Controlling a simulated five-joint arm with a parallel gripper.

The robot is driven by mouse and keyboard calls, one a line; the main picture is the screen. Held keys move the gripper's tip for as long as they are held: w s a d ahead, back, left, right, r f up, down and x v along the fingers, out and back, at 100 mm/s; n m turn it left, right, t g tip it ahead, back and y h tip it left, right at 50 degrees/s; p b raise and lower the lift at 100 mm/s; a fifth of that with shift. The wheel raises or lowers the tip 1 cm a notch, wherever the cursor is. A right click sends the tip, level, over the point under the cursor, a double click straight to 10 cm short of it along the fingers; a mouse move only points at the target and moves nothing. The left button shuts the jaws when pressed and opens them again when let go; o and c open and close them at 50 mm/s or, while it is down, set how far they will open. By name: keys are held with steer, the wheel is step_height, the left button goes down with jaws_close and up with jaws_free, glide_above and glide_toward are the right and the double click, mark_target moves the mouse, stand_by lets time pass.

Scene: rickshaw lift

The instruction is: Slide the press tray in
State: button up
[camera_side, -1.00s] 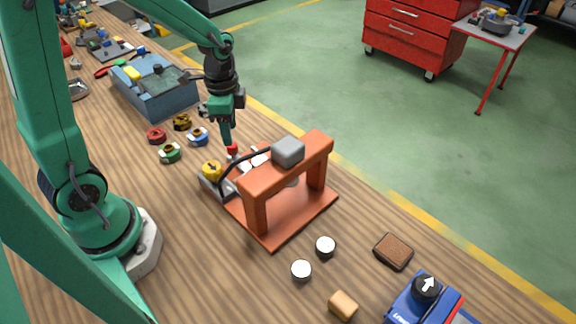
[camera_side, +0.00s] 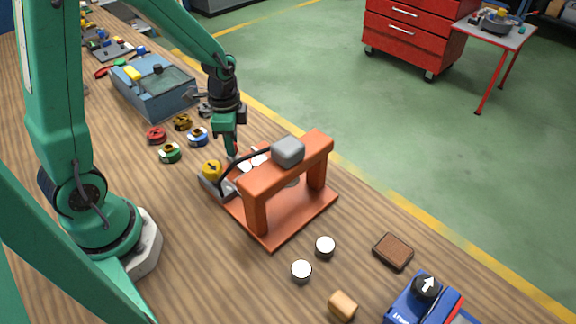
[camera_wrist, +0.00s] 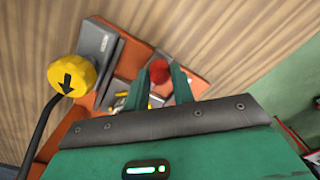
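The press (camera_side: 256,210) is an orange frame on an orange base, with a grey block on top. The press tray (camera_side: 246,164), pale and partly hidden, lies at the frame's back-left side; part of it shows in the wrist view (camera_wrist: 121,88). Its red knob (camera_wrist: 158,71) shows between my fingertips there. My gripper (camera_side: 232,152) is low at the tray, pointing down. Its green fingers (camera_wrist: 159,70) stand on both sides of the knob. I cannot tell whether they press on it. In the side view the fingers hide the knob.
A yellow knob with a black arrow (camera_side: 212,170) sits on a grey box left of the press, with a black cable to the press. Several coloured rings (camera_side: 170,153) lie behind. Two white-topped discs (camera_side: 325,247) and a brown block (camera_side: 393,251) lie in front.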

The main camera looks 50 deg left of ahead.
mark_target(245, 166)
jaws_close()
steer(key=shift+d, duration=2.3)
steer(key=o, duration=0.9)
jaws_free()
steer(key=shift+c, duration=0.2)
steer(key=shift+r, duration=0.1)
step_height(245, 166, up, 8)
